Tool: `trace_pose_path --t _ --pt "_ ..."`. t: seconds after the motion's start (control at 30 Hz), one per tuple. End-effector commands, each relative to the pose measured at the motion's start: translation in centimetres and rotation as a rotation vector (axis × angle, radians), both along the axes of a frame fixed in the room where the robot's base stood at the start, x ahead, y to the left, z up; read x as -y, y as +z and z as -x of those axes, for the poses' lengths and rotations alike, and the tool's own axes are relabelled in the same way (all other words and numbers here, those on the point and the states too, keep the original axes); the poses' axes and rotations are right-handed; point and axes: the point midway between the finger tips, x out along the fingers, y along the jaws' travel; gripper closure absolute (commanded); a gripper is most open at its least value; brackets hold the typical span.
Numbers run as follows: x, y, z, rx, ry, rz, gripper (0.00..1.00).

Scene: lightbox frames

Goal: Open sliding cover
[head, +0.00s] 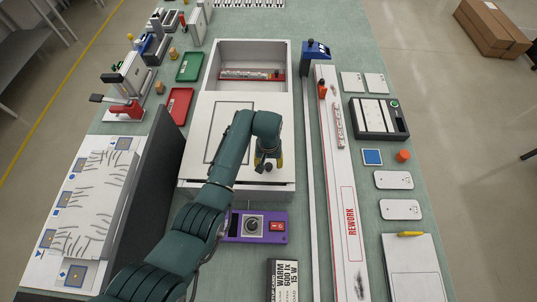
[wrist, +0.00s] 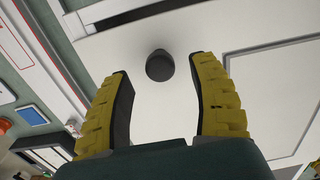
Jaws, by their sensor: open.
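The white sliding cover (head: 206,137) lies over the near and middle part of a white lightbox (head: 226,52) on the bench. Its far part is uncovered, and a strip on a red holder (head: 250,75) shows inside. A dark round knob (head: 268,167) stands near the cover's near edge; it also shows in the wrist view (wrist: 159,65). My gripper (wrist: 160,75), with yellow fingers and dark pads, is open over the cover. The knob shows between and just beyond the fingertips in the wrist view. I cannot tell whether a finger touches it. My arm hides part of the cover in the head view.
A purple control box (head: 273,224) stands just in front of the lightbox. A dark upright panel (head: 150,200) is at left, and a long white rework rail (head: 347,200) runs along the right. Red (head: 180,92) and green (head: 190,67) trays sit left of the box.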

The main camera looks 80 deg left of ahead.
Motion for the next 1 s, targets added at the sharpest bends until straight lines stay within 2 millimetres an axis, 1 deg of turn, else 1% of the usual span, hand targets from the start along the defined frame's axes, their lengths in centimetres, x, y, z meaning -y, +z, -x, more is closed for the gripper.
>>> trace_pose_path --t 0.03,0.2,0.3,0.4,0.53,1.0 --pt "-0.1 1.4 -0.1 0.003 0.000 -0.005 0.40" --pt "-0.1 5.7 -0.1 0.002 0.000 -0.005 0.40" --pt "0.0 7.5 0.0 0.001 0.000 -0.002 0.40" --pt "0.0 8.7 0.0 0.000 0.000 -0.001 0.40" --pt "0.0 9.2 0.0 0.000 0.000 0.001 0.40" --pt "0.0 9.1 0.0 0.000 0.000 0.000 0.40"
